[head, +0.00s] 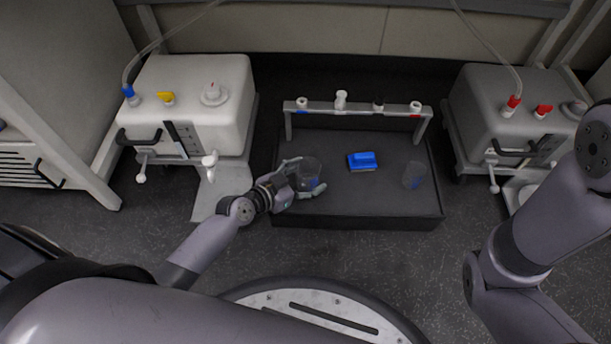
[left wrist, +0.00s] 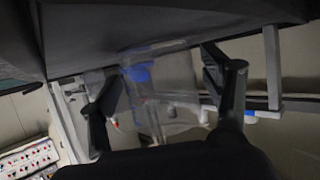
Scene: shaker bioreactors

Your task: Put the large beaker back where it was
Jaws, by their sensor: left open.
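A clear beaker with a blue mark (head: 310,171) stands on the left part of the dark low table (head: 350,212). My left gripper (head: 304,178) is open, with its fingers on either side of this beaker. In the left wrist view the beaker (left wrist: 160,85) shows between the two spread fingers (left wrist: 168,90); I cannot tell whether they touch it. A second clear beaker (head: 414,176) stands at the table's right side and looks somewhat smaller. My right gripper is out of view; only part of my right arm shows.
A blue block-like object (head: 362,161) lies mid-table. A rack bar with several caps (head: 358,108) spans the table's back. A white machine (head: 205,95) stands left and a grey one (head: 500,110) right. The table is clear between the blue object and the front edge.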

